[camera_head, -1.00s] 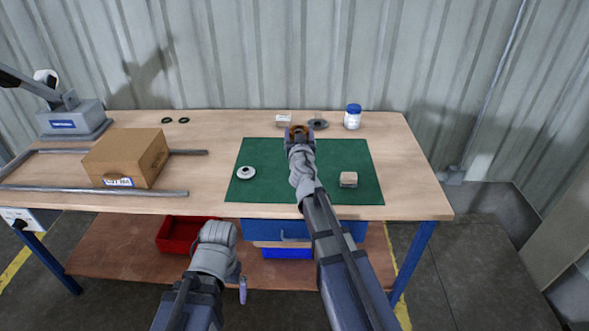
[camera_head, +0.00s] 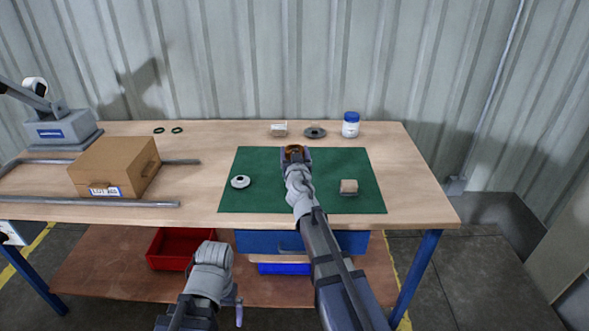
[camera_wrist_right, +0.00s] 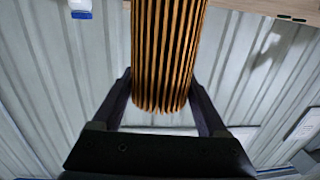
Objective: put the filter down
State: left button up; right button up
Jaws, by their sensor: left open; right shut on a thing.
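My right gripper (camera_head: 296,153) is shut on the filter (camera_head: 294,149), which looks orange-brown at the far edge of the green mat (camera_head: 258,200). In the right wrist view the filter (camera_wrist_right: 168,55) is a pleated orange and dark cylinder between the two fingers of the gripper (camera_wrist_right: 168,110). Its far end runs out of the frame. I cannot tell whether the filter touches the mat. My left gripper (camera_head: 238,312) hangs low in front of the table, empty; its fingers are mostly hidden by the arm.
A cardboard box (camera_head: 112,168) and metal rails lie left.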

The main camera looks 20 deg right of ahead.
jog(key=shift+f+b, duration=1.8)
jog(key=shift+b, duration=0.05)
jog(key=shift+f, duration=0.15)
jog(key=o, duration=1.5)
jog(key=shift+r, duration=0.3)
jog(key=v, duration=1.2)
jog(key=shift+f+p, duration=0.1)
jog(key=shift+p, duration=0.3)
jog(key=shift+w, duration=0.1)
